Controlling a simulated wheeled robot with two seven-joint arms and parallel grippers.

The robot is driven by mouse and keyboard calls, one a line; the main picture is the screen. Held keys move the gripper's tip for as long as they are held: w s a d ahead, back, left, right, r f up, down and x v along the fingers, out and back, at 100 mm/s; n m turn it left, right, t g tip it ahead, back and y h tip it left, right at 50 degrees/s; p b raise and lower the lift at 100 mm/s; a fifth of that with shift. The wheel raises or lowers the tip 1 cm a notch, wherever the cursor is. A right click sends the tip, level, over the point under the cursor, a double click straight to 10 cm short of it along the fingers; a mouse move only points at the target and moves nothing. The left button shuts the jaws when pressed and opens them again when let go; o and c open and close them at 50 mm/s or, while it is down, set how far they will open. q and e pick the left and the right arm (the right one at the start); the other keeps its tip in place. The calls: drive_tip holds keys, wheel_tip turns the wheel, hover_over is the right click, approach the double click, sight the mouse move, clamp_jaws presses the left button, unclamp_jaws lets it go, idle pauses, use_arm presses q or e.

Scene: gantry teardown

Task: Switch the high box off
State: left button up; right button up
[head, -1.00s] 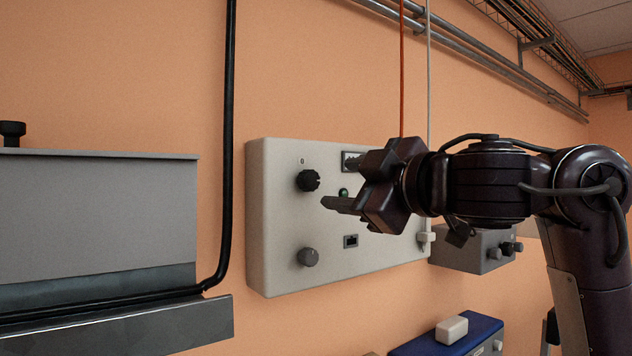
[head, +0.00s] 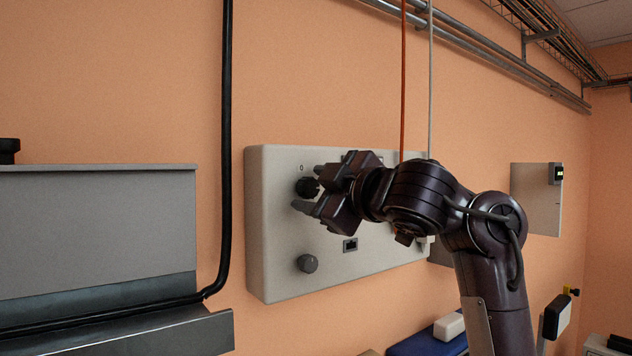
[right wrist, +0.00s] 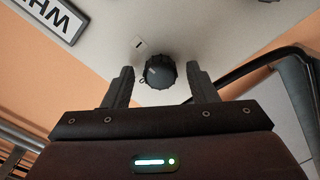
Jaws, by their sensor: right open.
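The high box (head: 275,265) is a pale grey panel box on the orange wall, in the middle of the head view. Its black knob (head: 306,187) is at the upper left under a "0" mark, partly covered by my gripper. My right gripper (head: 308,188) is open in front of the knob. In the right wrist view the knob (right wrist: 160,72) sits between the two open fingers, with a gap on each side. I cannot tell whether the fingertips reach around it in depth. My left gripper is in neither view.
A black cable (head: 226,130) runs down the wall on the left, beside a grey metal cabinet (head: 95,225). Orange and white cords hang above the box.

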drive_tip(key=shift+a, duration=0.1)
drive_tip(key=c, duration=1)
drive_tip(key=shift+o, duration=0.2)
drive_tip(key=shift+n, duration=0.3)
drive_tip(key=n, duration=0.3)
drive_tip(key=shift+f+b, duration=0.1)
drive_tip(key=shift+b, duration=0.3)
drive_tip(key=n+b, duration=0.1)
drive_tip(key=n, duration=0.9)
drive_tip(key=shift+f+b, duration=0.1)
drive_tip(key=shift+b, duration=0.2)
drive_tip(key=shift+f+n, duration=0.1)
drive_tip(key=shift+n, duration=2.2)
